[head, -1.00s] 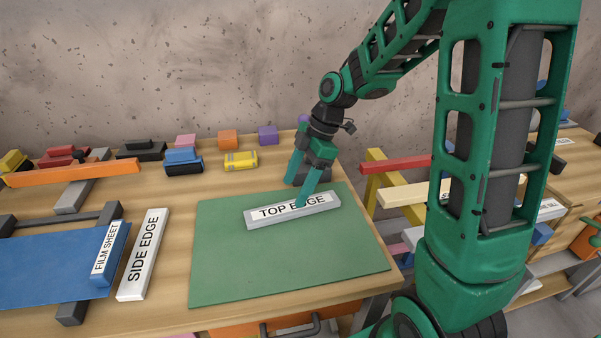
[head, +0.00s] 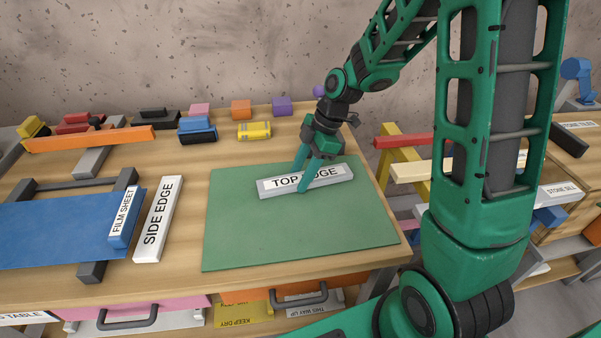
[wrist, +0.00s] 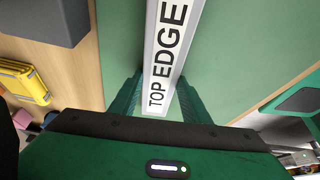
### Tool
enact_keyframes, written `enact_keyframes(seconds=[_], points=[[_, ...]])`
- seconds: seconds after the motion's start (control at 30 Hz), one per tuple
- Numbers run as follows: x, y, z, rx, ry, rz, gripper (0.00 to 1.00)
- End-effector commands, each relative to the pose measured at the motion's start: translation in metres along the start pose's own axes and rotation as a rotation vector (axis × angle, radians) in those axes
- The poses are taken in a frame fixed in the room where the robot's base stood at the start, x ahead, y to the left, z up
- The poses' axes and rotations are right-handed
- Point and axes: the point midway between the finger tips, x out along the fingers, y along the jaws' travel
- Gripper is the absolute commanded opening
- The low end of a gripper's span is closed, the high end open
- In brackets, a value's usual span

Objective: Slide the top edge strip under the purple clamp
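The top edge strip (head: 345,171) is a light grey bar with a white "TOP EDGE" label, lying on the green mat. My gripper (head: 300,180) reaches down over its middle, one finger behind it and one in front. In the wrist view the strip (wrist: 165,50) runs between the fingers, whose tips (wrist: 160,80) meet its sides. The fingers look shut on it. A purple round piece (head: 319,91) shows beside my wrist, its lower part hidden by my arm; I cannot tell whether it belongs to the clamp. A dark grey block (wrist: 60,15) shows left of the strip in the wrist view.
The green mat (head: 240,240) is otherwise clear. Left of it lie the side edge strip (head: 158,220) and the film sheet (head: 50,230). A purple block (head: 281,106) and a yellow piece (head: 254,131) sit toward the table's back. Colored bars (head: 400,141) stand right of the table.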

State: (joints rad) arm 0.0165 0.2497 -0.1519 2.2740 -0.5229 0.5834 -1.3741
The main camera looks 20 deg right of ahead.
Motion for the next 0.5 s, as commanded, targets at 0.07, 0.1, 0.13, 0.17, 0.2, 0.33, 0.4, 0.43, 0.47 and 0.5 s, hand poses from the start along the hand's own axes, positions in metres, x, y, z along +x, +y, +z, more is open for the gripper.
enact_keyframes(seconds=[0.07, 0.1, 0.13, 0.17, 0.2, 0.33, 0.4, 0.43, 0.47, 0.5], points=[[-0.0002, 0.0003, -0.0001, 0.0, 0.0, 0.001, 0.1], [-0.0002, 0.0004, -0.0001, 0.0, 0.0, 0.001, 0.08], [-0.0003, 0.0004, -0.0001, 0.0, 0.0, 0.001, 0.08], [-0.0003, 0.0005, -0.0001, 0.0, 0.0, 0.001, 0.08], [-0.0003, 0.0009, 0.0, -0.001, 0.0, 0.001, 0.08], [-0.0005, 0.0033, 0.0002, -0.002, 0.0, 0.001, 0.08], [-0.0007, 0.0053, 0.0006, -0.002, 0.0, 0.001, 0.08], [-0.0009, 0.0061, 0.0008, -0.002, 0.0, 0.001, 0.08], [-0.001, 0.0069, 0.0011, -0.002, 0.0, 0.001, 0.08], [-0.0012, 0.008, 0.0015, -0.003, 0.001, 0.001, 0.08]])
